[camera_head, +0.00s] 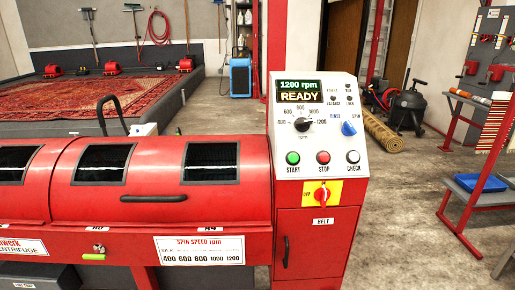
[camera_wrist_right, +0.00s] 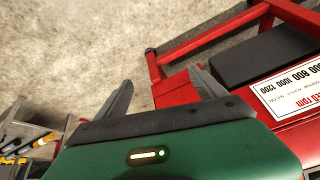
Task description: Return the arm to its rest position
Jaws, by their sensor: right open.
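My right gripper (camera_wrist_right: 162,92) shows only in the right wrist view. Its two grey fingers stand wide apart with nothing between them. Behind them are the concrete floor and a red frame (camera_wrist_right: 205,48) of the machine. The red centrifuge (camera_head: 150,190) fills the lower left of the head view, its lid down. Its control panel (camera_head: 318,125) reads "1200 rpm READY". Neither of my grippers shows in the head view.
The speed sign (camera_wrist_right: 290,90) is upside down at the right of the wrist view. A patterned rug (camera_head: 80,97) lies in the washpit behind. A red rack (camera_head: 475,185) is at right, with open floor between.

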